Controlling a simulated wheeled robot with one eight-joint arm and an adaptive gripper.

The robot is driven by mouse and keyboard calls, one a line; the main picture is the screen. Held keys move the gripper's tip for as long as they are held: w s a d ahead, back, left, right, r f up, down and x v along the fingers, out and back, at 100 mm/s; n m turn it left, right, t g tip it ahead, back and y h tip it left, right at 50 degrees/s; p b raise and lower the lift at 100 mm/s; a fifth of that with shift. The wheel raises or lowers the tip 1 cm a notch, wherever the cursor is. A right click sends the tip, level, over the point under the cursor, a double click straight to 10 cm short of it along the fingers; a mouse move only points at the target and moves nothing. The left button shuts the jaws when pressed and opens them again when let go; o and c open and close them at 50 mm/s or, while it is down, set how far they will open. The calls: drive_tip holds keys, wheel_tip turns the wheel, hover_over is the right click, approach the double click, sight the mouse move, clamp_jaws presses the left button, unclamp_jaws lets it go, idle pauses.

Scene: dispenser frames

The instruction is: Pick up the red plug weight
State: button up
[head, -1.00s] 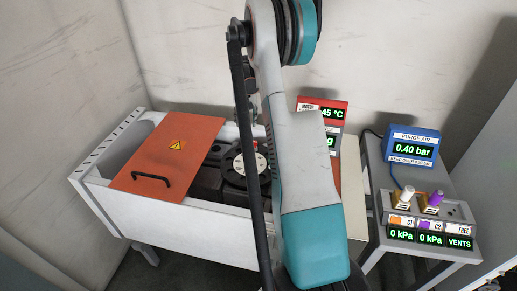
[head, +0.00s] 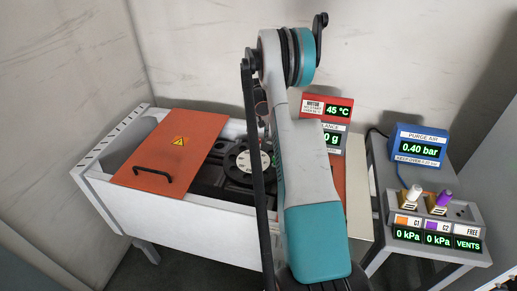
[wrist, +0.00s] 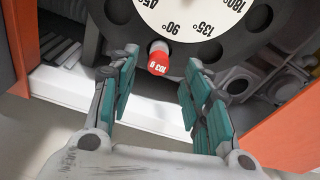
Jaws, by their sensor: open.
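The red plug weight (wrist: 160,63), marked "6 ISI" or similar, shows in the wrist view near the rim of a dark round dial. My gripper (wrist: 160,85) is open, its teal-padded fingers on either side below the red weight. The gap between the fingers is empty, and I cannot tell how far the weight lies beyond the tips. In the head view my arm hides the weight and most of the gripper. The dial wheel (head: 250,161) shows there just left of my arm, with a white centre; angle marks show in the wrist view.
An orange cover (head: 172,150) with a handle lies over the left of the white bench (head: 160,215). A red motor display (head: 327,108) reads 45 °C. A blue purge-air box (head: 417,150) stands right, behind a panel with two plugs. Orange walls flank my gripper in the wrist view.

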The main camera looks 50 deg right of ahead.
sight(258, 139)
drive_tip(key=f, duration=0.1)
drive_tip(key=f+b, duration=0.1)
drive_tip(key=f, duration=0.2)
drive_tip(key=shift+d+f+b, duration=0.25)
drive_tip(key=shift+f+b, duration=0.05)
drive_tip(key=shift+b, duration=0.1)
drive_tip(key=shift+r, duration=0.1)
clamp_jaws()
